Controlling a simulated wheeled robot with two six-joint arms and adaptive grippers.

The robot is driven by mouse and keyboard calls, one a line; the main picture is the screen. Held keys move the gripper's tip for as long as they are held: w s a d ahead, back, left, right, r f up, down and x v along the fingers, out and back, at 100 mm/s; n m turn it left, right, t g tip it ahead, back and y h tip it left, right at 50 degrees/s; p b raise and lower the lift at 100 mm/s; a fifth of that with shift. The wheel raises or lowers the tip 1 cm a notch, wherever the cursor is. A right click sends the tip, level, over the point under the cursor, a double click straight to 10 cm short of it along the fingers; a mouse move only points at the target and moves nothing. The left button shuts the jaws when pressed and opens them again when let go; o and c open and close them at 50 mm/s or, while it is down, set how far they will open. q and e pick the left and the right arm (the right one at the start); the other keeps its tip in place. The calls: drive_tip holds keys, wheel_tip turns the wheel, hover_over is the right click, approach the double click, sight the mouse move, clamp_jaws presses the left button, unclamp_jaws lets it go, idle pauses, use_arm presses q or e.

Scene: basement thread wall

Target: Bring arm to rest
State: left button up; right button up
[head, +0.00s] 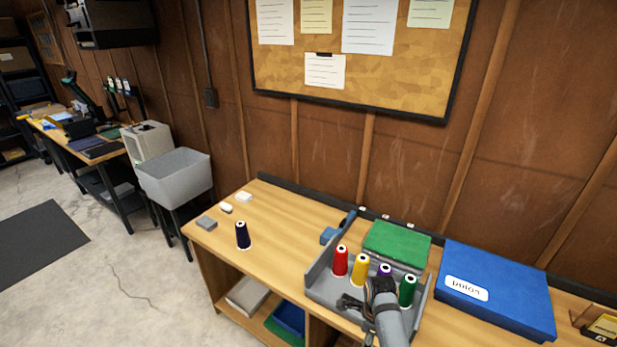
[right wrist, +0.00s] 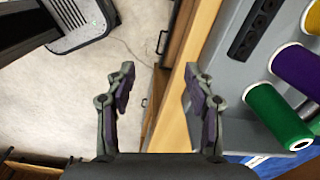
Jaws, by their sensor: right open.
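My right gripper (head: 357,318) is at the front edge of the wooden workbench (head: 285,245), in front of a grey spool rack (head: 320,285). In the right wrist view the right gripper (right wrist: 158,85) is open, with nothing between its fingers; bench edge and floor show beyond them. My right arm partly hides the rack and the purple spool (head: 385,269). A red spool (head: 341,261), a yellow spool (head: 360,269) and a green spool (head: 407,290) stand upright in the rack. A navy spool (head: 243,235) stands alone on the bench to the left. My left gripper is in neither view.
A green box (head: 397,243) and a blue lidded box (head: 497,289) stand behind and right of the rack. Small white and grey blocks (head: 206,223) lie near the bench's left end. A grey bin (head: 175,178) stands left of the bench. Floor in front is open.

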drive_tip(key=s+d+f+n+b, duration=0.25)
drive_tip(key=s+f+n, duration=0.5)
drive_tip(key=f, duration=0.65)
drive_tip(key=s+d+f+n+b, duration=0.1)
drive_tip(key=s+d+f+n, duration=0.3)
drive_tip(key=s+f, duration=0.8)
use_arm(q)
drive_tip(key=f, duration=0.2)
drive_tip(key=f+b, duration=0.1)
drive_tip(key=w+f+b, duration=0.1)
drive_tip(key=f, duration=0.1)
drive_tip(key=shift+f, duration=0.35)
use_arm(e)
drive_tip(key=s+d+f+n, duration=0.2)
drive_tip(key=s+f+n, duration=0.3)
drive_tip(key=s, duration=0.4)
drive_tip(key=s+d+f+n+t, duration=0.1)
drive_tip(key=s+d+f+n, duration=0.1)
drive_tip(key=s+f+n, duration=0.4)
drive_tip(key=s+f, duration=0.1)
drive_tip(key=s, duration=0.3)
drive_tip(key=shift+d+h, duration=0.3)
drive_tip(key=shift+d, duration=0.05)
